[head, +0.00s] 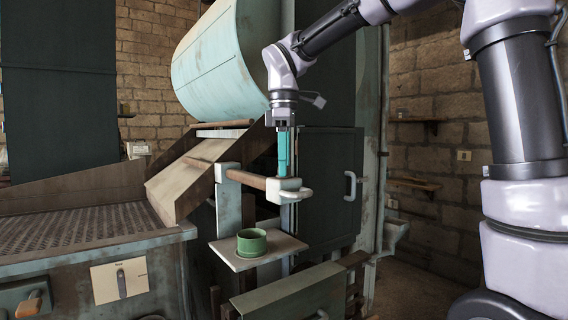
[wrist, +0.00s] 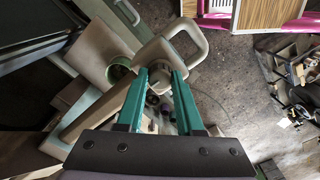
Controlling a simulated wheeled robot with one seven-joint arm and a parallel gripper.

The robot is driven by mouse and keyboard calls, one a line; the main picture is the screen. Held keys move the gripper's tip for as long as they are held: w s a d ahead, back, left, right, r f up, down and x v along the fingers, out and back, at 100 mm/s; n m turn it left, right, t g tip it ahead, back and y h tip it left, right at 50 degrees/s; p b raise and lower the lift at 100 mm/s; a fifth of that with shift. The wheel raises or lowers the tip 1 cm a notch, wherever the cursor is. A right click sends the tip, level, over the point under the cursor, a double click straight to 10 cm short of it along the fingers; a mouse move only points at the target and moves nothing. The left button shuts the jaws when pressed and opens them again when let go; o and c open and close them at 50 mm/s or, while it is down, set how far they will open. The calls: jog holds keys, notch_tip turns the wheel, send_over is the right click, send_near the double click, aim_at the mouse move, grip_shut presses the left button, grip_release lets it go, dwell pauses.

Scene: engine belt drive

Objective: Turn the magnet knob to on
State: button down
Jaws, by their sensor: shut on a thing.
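A pale plate (head: 118,280) with a small grey knob (head: 121,283) is on the front of the machine at the lower left in the head view. The knob's pointer looks roughly upright. Its labels are too small to read, so I cannot confirm it is the magnet knob. My gripper (head: 288,172), with teal fingers, points down at the pale bracket (head: 284,190) by the wooden bar, well to the right of that knob. In the wrist view my gripper (wrist: 160,72) has its fingertips around part of the bracket. The exact part held is hard to see.
A green cup (head: 251,242) stands on a small shelf (head: 285,246) below the bracket. A wooden-sided chute (head: 180,185) and a large pale blue drum (head: 213,65) are to the left of my gripper. An orange handle (head: 30,304) is at the lower left corner.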

jog(key=shift+r, duration=0.1)
dwell(0.3)
jog(key=c, duration=0.5)
grip_release()
jog(key=shift+c, duration=0.2)
notch_tip(320, 180, up, 11)
